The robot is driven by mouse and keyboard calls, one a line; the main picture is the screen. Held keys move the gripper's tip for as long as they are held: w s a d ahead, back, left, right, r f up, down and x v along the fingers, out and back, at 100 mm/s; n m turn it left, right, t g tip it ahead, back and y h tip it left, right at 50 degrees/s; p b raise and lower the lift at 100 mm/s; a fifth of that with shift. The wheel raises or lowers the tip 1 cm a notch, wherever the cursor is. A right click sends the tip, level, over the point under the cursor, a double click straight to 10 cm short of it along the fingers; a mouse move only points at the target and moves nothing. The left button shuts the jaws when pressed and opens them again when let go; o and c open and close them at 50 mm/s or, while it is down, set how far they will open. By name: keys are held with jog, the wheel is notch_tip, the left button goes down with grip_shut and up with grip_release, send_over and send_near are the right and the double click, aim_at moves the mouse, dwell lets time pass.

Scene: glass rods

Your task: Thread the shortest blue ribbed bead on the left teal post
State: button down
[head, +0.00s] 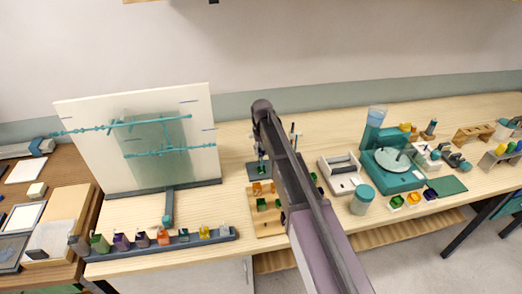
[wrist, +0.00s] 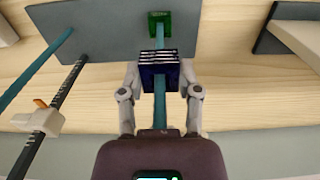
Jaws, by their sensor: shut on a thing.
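In the wrist view my gripper (wrist: 160,80) is shut on a dark blue ribbed bead (wrist: 159,72) with pale ridges. A teal post (wrist: 160,112) shows on both sides of the bead and appears to pass through it. A green bead (wrist: 159,22) sits around this post at its base, apart from the blue bead. Another teal post (wrist: 40,68) stands to the left in the wrist view. In the head view my arm hides the gripper and the blue bead; a green bead (head: 262,169) shows on the grey base plate (head: 254,175).
A dark striped rod (wrist: 58,110) with a pale slider (wrist: 40,120) stands close to my gripper. A wooden tray (head: 258,226) with coloured blocks lies in front. A white panel (head: 90,150) stands left, and a teal machine (head: 395,170) stands right.

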jog(key=shift+c, duration=1.1)
grip_release()
jog(key=s+d+m, duration=0.3)
jog(key=s+d, duration=1.9)
jog(key=s, duration=0.4)
jog(key=shift+d, duration=0.4)
